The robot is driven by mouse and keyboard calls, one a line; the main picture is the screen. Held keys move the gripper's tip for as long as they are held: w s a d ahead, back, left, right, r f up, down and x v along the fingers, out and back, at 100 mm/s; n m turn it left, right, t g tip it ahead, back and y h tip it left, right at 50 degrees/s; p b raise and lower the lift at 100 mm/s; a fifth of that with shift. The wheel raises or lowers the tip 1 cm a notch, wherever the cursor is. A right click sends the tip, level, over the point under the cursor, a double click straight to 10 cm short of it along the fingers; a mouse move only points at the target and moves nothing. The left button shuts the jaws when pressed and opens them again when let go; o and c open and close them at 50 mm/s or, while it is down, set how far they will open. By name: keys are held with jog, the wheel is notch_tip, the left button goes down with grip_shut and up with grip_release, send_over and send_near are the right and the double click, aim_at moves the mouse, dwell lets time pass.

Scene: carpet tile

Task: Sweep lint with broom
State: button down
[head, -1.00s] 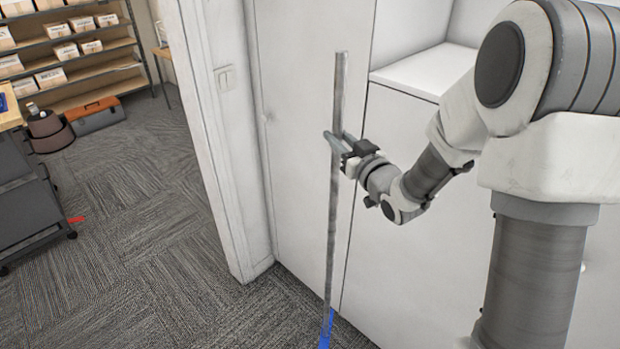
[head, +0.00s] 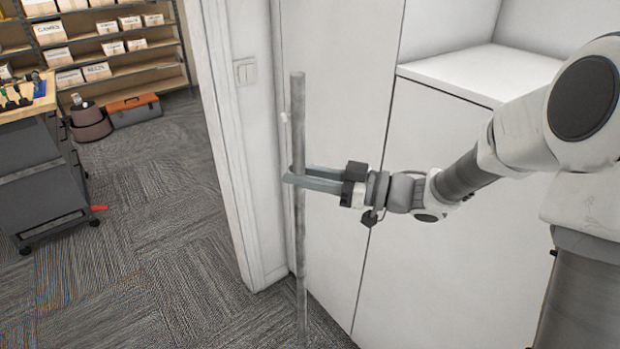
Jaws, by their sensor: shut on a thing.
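The broom (head: 299,245) shows as a long grey handle standing nearly upright in the head view. Its lower end runs out of the bottom of the picture, so the broom head is hidden. My gripper (head: 297,177) is shut on the upper part of the handle, with a length of handle sticking up above the fingers. I cannot make out any lint on the carpet (head: 150,275).
White cabinets (head: 430,200) stand right behind the broom and gripper. A white door frame (head: 225,150) is just left of the handle. Beyond it are a dark wheeled cart (head: 45,185), shelves with boxes (head: 110,50) and a toolbox (head: 134,110).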

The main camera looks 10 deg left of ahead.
aim_at(301, 192)
jog(key=shift+s+f+b, duration=0.1)
jog(key=shift+f+b, duration=1.8)
jog(key=shift+f, duration=0.1)
jog(key=shift+a+r+p, duration=0.2)
jog(key=shift+a+p, duration=0.05)
jog(key=shift+p, duration=0.1)
